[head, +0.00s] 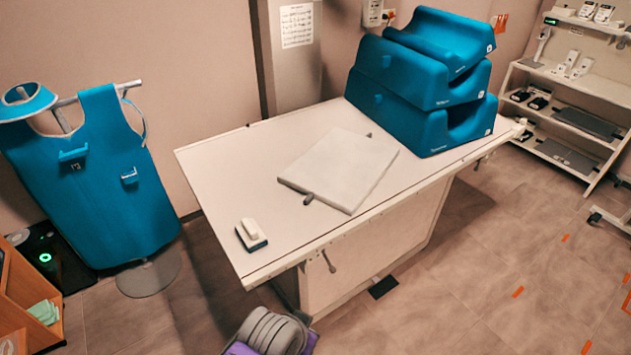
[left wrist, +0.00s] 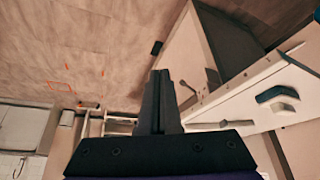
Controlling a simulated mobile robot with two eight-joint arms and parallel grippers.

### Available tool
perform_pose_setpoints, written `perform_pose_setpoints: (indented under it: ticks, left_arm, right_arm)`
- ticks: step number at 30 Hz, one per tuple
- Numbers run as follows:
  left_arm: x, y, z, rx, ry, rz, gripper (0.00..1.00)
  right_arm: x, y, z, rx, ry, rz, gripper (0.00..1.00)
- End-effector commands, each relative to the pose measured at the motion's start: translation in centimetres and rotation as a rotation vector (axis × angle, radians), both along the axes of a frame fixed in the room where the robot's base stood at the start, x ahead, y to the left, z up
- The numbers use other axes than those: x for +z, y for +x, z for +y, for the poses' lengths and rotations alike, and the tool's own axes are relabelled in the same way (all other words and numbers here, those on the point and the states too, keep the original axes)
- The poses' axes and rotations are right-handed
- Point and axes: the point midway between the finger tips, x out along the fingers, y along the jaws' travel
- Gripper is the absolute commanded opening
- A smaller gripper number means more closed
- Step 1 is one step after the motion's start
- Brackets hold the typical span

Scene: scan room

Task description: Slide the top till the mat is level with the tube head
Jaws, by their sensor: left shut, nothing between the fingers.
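The table top (head: 235,180) is a long pale slab with a thin rail along its near edge. A light grey mat (head: 345,168) with dark tabs lies flat near its middle. A lever (head: 328,262) hangs below the near edge; it looks like the dark handle in the left wrist view (left wrist: 213,78). I cannot make out the tube head; a grey column (head: 290,60) stands behind the table. My left gripper (left wrist: 161,75) is shut and empty, apart from the table, whose edge shows to its right. My right gripper is not in view.
Stacked blue cushions (head: 420,85) fill the table's right end. A small white-and-dark block (head: 251,234) sits at its near left corner. A blue apron (head: 95,185) hangs on a stand at left. Shelves (head: 575,120) stand at right. Floor (head: 490,270) is open at front right.

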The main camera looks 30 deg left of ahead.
Motion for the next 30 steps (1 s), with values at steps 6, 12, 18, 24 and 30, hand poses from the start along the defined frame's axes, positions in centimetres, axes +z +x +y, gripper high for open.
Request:
perform_pose_setpoints:
  ticks: [6, 12, 18, 24, 30]
  left_arm:
    - [0.2, 0.7, 0.9, 0.037, -0.013, 0.009, 0.00]
    - [1.1, 4.6, 7.1, 0.237, -0.097, 0.036, 0.00]
    - [1.9, 8.2, 17.9, 0.478, -0.217, 0.014, 0.00]
    - [2.5, 8.3, 31.5, 0.693, -0.323, -0.073, 0.00]
    - [3.1, 5.3, 41.8, 0.828, -0.385, -0.171, 0.00]
  right_arm:
    - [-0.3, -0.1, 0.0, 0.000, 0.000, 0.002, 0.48]
    - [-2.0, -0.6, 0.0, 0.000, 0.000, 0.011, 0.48]
    - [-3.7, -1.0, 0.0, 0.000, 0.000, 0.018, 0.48]
    - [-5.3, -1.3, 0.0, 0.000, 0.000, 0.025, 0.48]
    - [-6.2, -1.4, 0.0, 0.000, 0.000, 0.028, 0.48]
